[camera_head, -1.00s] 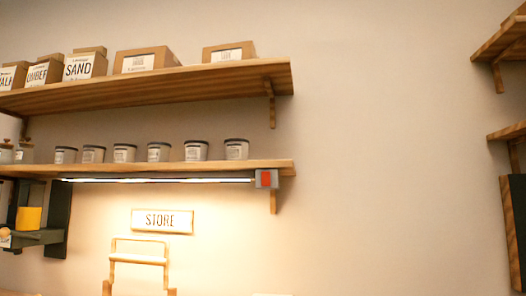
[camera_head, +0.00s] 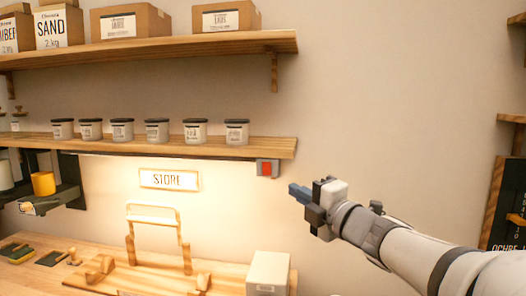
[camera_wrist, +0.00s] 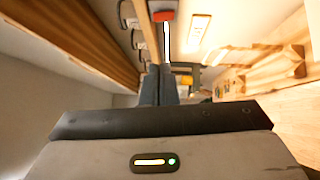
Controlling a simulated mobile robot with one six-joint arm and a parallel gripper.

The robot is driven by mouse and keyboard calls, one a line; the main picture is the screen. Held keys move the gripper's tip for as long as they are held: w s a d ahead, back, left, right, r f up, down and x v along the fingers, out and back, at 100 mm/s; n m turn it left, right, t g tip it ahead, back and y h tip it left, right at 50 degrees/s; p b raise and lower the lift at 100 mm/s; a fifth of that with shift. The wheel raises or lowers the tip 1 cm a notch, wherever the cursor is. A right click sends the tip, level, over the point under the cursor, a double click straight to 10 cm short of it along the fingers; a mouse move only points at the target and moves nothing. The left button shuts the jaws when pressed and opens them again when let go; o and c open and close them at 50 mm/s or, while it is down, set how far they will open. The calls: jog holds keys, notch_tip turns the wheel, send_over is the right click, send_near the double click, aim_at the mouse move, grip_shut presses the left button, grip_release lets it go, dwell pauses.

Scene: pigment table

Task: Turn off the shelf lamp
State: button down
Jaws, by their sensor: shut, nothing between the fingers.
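The shelf lamp is lit under the lower shelf. Its bright strip (camera_wrist: 167,42) shows in the wrist view, and in the head view its glow falls on the wall. A small grey box with a red switch (camera_head: 266,169) sits at the lamp's right end under the shelf edge; the red part (camera_wrist: 163,15) is at the top of the wrist view. My gripper (camera_head: 297,192) is shut and empty, a little right of and below the switch in the head view, apart from it. Its fingers (camera_wrist: 158,88) point toward the switch in the wrist view.
The lower shelf (camera_head: 210,149) holds several lidded jars; the upper shelf (camera_head: 190,48) holds boxes. A STORE sign (camera_head: 169,179) hangs below. A wooden stand (camera_head: 153,217) and a pale box (camera_head: 268,272) are on the table. The wall right of the switch is bare.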

jog(key=shift+a+r, duration=0.1)
dwell(0.3)
jog(key=p, duration=0.4)
send_near(263, 165)
jog(key=a+f+x, duration=0.1)
jog(key=x, duration=0.4)
jog(key=shift+w+d+r, duration=0.2)
jog(key=shift+w+r, duration=0.2)
jog(key=shift+r, duration=0.25)
